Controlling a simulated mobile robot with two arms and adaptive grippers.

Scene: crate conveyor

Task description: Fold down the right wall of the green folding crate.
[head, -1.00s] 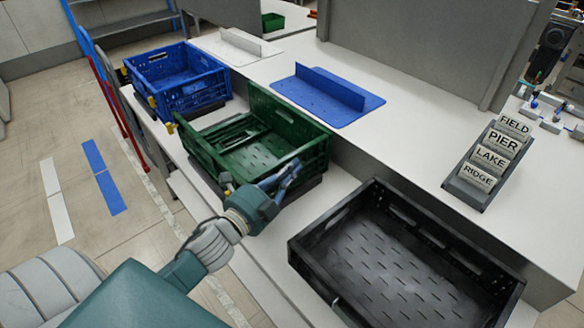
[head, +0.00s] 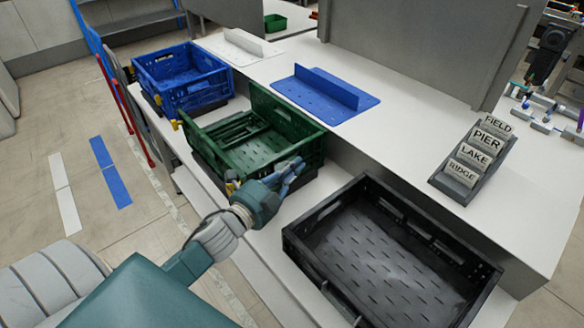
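The green folding crate (head: 208,158) stands on the lower white shelf, between the blue and black crates. Its tall back wall is upright. A panel lies folded inside, toward its left end. The right wall (head: 311,150) appears to stand up, with its lower near part hidden behind my gripper. My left gripper (head: 291,171) is at the outer side of this right wall, near its front part. The fingers point up and right and hold nothing visible. I cannot tell whether they touch the wall or how far apart they are. My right gripper is out of view.
A blue crate (head: 221,74) stands at the far left and an empty black crate (head: 315,263) at the near right. The upper counter holds a blue angled plate (head: 340,105), a white one (head: 232,50) and a rack of labelled blocks (head: 465,189).

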